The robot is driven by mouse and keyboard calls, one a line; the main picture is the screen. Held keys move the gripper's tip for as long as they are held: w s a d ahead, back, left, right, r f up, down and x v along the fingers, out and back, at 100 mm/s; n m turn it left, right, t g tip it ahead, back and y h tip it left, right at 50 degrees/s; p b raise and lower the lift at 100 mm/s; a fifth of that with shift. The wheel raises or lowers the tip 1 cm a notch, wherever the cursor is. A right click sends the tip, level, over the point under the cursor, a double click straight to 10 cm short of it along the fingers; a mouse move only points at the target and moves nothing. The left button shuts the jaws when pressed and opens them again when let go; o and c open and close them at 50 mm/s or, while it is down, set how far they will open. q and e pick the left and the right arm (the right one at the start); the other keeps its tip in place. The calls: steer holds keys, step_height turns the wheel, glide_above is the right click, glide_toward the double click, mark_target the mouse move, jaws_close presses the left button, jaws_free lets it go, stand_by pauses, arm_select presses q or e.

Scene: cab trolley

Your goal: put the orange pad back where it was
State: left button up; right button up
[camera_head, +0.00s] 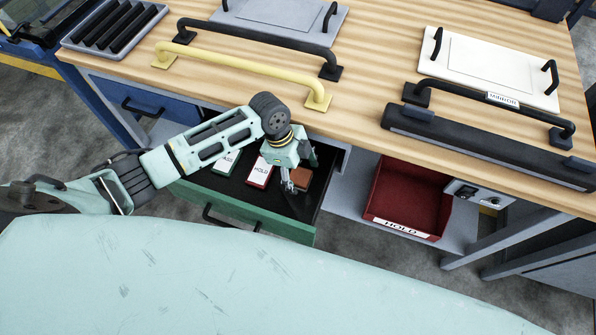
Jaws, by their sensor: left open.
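An orange-brown pad (301,178) lies in the open green drawer (262,218) under the workbench, towards the drawer's right side. The wrist hides part of the drawer's back. My right gripper is out of view.
A red bin labelled HOLD (408,197) sits on the lower shelf, right of the drawer. The wooden benchtop (370,75) above carries yellow (240,72) and black handles, a white panel (495,62) and a dark bar (487,147). A slotted black tray (115,25) is at left.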

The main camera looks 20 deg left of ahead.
mark_target(294, 174)
arm_select(q)
steer(key=p+v, duration=0.5)
steer(key=shift+d+r, duration=0.1)
steer(key=shift+r, duration=0.2)
steer(key=a, duration=1.2)
steer(key=shift+w+a+f+p, duration=0.1)
steer(key=shift+w+f+p, duration=0.1)
steer(key=shift+p, duration=0.15)
